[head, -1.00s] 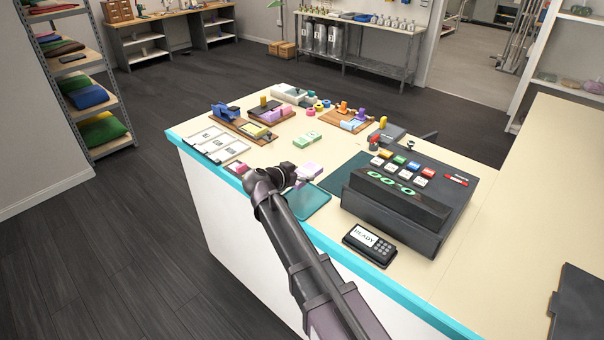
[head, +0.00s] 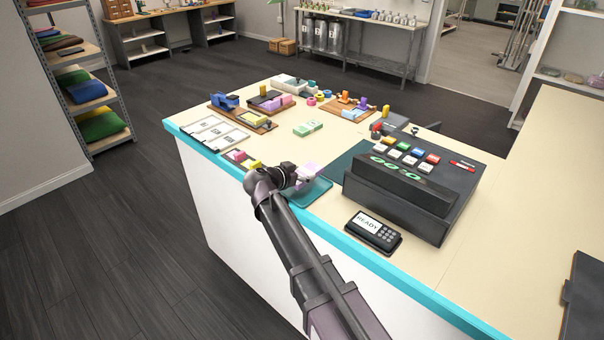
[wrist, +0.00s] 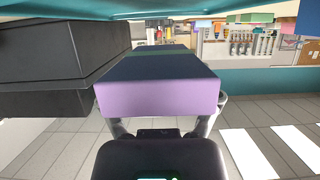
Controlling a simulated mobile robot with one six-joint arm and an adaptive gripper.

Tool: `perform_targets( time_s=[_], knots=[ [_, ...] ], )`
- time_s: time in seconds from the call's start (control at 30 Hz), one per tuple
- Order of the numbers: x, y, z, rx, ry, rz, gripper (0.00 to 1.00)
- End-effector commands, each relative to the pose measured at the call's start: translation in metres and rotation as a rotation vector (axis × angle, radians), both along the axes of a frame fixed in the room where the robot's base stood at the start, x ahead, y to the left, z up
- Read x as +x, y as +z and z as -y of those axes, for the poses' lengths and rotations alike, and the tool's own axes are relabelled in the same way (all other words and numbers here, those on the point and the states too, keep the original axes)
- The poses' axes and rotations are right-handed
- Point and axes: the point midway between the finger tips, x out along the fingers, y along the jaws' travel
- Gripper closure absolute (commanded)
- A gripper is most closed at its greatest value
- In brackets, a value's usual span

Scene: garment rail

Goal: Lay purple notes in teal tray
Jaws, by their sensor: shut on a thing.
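The purple notes (head: 311,168) are a pad held in my gripper (head: 297,178). The teal tray (head: 315,190) is a shallow tray on the counter's near side, left of the till. In the head view the pad shows over the tray's far left part, and my gripper hides part of the tray. In the wrist view, which is upside down, the purple notes (wrist: 160,100) sit between the fingers and a teal surface, likely the tray (wrist: 120,10), spans the top edge, with a gap between them. My gripper is shut on the pad.
A black till (head: 410,195) stands close right of the tray, with a card reader (head: 373,232) in front. Green notes (head: 307,129) lie beyond the tray. Pink and yellow pieces (head: 240,157) lie left of my gripper. White cards (head: 214,133) lie farther left.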

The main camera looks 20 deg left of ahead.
Motion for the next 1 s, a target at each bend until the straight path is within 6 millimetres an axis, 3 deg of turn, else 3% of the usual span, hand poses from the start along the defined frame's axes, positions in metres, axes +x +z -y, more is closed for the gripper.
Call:
perform_targets(
  time_s=[0.4, 1.0],
  knots=[
    [0.000, -0.027, 0.001, 0.000, -0.001, 0.000, 0.66],
    [0.001, -0.029, 0.001, 0.000, -0.001, 0.000, 0.66]
  ],
)
